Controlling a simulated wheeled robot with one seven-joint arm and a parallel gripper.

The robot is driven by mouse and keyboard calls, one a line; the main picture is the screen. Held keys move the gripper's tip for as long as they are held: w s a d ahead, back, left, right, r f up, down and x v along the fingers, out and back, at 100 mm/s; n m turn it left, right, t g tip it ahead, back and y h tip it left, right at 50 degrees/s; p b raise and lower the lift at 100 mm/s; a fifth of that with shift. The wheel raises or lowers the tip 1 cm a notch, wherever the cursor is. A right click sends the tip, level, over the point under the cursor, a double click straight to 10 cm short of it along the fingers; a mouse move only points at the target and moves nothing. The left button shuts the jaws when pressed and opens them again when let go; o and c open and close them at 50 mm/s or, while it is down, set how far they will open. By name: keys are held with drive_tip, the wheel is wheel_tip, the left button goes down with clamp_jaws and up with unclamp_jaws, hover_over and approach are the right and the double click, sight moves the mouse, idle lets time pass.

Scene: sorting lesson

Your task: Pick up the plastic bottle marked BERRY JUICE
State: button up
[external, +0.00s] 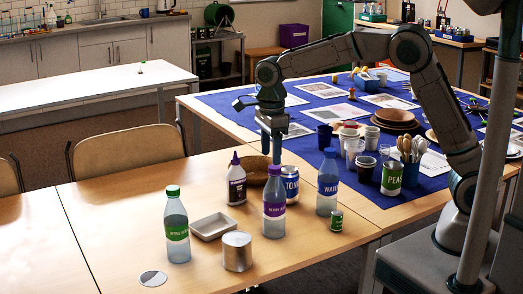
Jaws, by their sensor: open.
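The plastic bottle with a purple cap and purple label (274,206) stands upright on the near wooden table; its label appears to read BERRY JUICE. My gripper (272,158) points down above and behind this bottle, apart from it, over the brown bowl and blue can. It is open and holds nothing visible. Similar bottles stand nearby: one with a green cap and label (177,228) to the left, and one with a blue cap marked WATER (327,184) to the right.
The table's left part is mostly clear.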

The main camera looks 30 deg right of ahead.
sight(275, 170)
drive_tip(key=f, duration=0.3)
drive_tip(key=s+f, duration=0.1)
drive_tip(key=shift+d+f, duration=0.35)
drive_tip(key=shift+f, duration=0.5)
clamp_jaws()
